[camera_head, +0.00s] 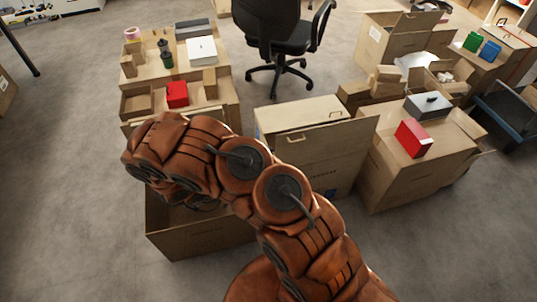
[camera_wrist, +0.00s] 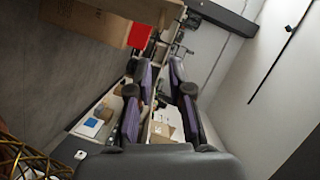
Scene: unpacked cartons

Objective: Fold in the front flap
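An open brown carton (camera_head: 205,240) stands on the floor under my arm in the head view. Its near wall and part of its inside show; the arm hides the rest, so I cannot tell its front flap. Behind it to the right, a taller carton (camera_head: 325,168) has a wide panel raised along its near top edge. In the head view my gripper is hidden behind the arm. In the wrist view the fingers of my gripper (camera_wrist: 161,68) stand apart with nothing between them, and the room shows through the gap.
Cartons at the left carry a red box (camera_head: 177,94), a white box (camera_head: 201,50) and small items. At the right, a carton (camera_head: 410,160) bears another red box (camera_head: 413,138) and a grey box (camera_head: 429,104). An office chair (camera_head: 283,35) stands behind.

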